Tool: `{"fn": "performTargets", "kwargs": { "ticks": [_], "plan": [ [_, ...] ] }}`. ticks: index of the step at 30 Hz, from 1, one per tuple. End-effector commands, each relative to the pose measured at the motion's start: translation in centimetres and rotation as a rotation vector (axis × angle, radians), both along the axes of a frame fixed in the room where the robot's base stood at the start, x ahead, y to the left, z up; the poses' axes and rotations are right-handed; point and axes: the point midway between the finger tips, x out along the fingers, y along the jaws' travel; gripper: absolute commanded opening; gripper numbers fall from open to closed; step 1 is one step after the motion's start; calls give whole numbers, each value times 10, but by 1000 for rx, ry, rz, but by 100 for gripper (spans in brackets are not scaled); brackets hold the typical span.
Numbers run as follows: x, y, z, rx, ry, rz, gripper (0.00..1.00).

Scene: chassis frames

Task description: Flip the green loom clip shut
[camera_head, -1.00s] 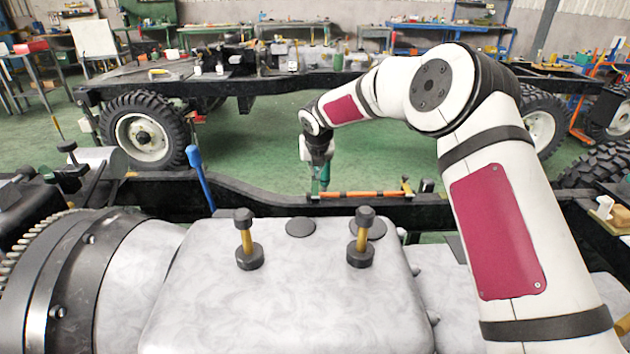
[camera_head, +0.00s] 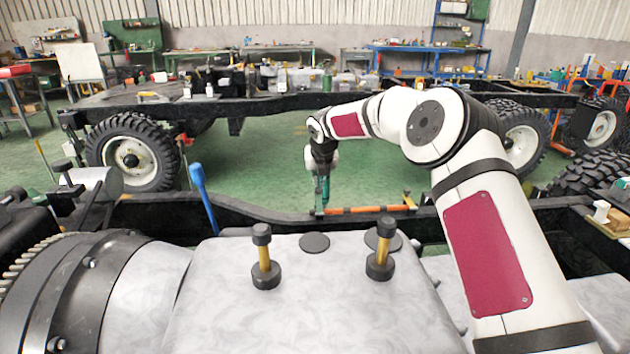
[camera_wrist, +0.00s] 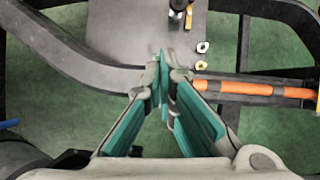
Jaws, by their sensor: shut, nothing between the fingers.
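An orange wiring loom (camera_head: 365,209) lies along the dark chassis rail. It also shows in the wrist view (camera_wrist: 255,89), right of my fingertips. A narrow green upright piece (camera_head: 318,203), which looks like the raised flap of the green loom clip, stands at the loom's left end. My gripper (camera_head: 323,199) points down right beside it, with its teal fingers closed together and empty. In the wrist view the fingertips (camera_wrist: 164,68) meet over the rail near the loom's left end. They hide most of the clip there, and I cannot tell whether they touch it.
The near chassis rail (camera_head: 270,213) runs across under the loom. A pale housing with two black-capped yellow posts (camera_head: 265,262) is in front. A blue-handled lever (camera_head: 202,195) rises at left. Open green floor (camera_head: 255,165) lies behind the rail.

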Motion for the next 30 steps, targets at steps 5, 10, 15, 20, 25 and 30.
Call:
{"fn": "performTargets", "kwargs": {
  "ticks": [5,10,15,20,25,30],
  "plan": [
    [0,0,0,0,0,0,0],
    [0,0,0,0,0,0,0],
    [0,0,4,0,-1,0,0],
    [0,0,11,1,-1,1,0],
    [0,0,16,0,0,0,0],
    [0,0,16,0,0,0,0]
  ]
}}
